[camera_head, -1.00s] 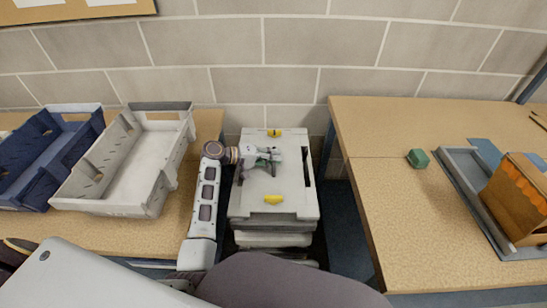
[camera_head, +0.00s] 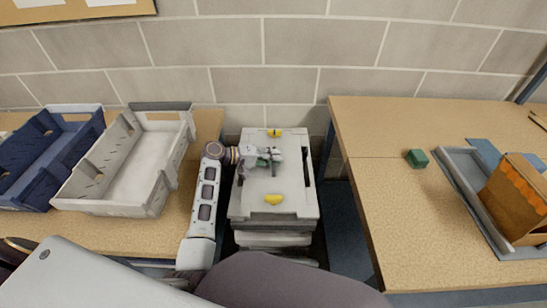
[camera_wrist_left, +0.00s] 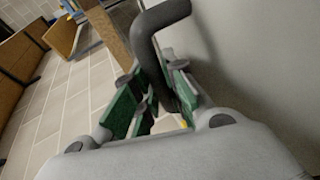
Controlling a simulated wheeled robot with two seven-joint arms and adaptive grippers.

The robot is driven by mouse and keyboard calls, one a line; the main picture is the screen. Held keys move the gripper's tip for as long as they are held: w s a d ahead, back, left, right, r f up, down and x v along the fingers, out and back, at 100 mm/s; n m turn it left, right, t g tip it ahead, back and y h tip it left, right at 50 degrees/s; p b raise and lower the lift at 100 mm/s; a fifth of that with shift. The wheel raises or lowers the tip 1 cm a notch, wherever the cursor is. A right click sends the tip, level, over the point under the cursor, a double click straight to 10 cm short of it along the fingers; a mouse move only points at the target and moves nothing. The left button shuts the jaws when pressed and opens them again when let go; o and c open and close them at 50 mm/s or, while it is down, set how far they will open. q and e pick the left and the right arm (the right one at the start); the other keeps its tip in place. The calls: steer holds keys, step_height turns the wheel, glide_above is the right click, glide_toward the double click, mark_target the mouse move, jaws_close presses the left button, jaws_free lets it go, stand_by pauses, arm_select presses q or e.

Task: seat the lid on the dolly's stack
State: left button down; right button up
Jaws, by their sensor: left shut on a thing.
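The lid (camera_head: 285,183) is a pale grey slab with a yellow piece near its far edge and another near its front edge. My left gripper (camera_head: 270,160) is over the middle of the lid. In the left wrist view its green-padded fingers (camera_wrist_left: 155,95) are shut on a dark bent handle (camera_wrist_left: 152,35), beside the lid's grey face (camera_wrist_left: 250,70). The dolly's stack (camera_head: 273,240) shows as pale layers below the lid's front edge. A dark band lies between them; I cannot tell whether the lid touches the stack. The dolly is hidden. My right gripper is not in view.
A bench at left holds a blue crate (camera_head: 45,150) and a grey crate (camera_head: 95,198). A bench (camera_head: 390,215) at right carries a green block (camera_head: 416,158), a grey tray (camera_head: 468,190) and a brown box (camera_head: 518,195). The stack stands between the benches, before a block wall.

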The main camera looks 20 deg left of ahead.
mark_target(260, 167)
arm_select(q)
steer(key=shift+f+b, duration=0.35)
steer(key=shift+f, duration=0.15)
stand_by(0.7)
steer(key=c, duration=1.7)
jaws_free()
steer(key=shift+c, duration=0.2)
steer(key=shift+f, duration=0.1)
steer(key=shift+p+v, duration=1.55)
steer(key=shift+v, duration=1.25)
steer(key=shift+p+v, duration=1.3)
steer(key=shift+v, duration=1.45)
step_height(260, 167, up, 9)
steer(key=p, duration=0.9)
steer(key=shift+r+p, duration=0.55)
steer(key=shift+r, duration=0.15)
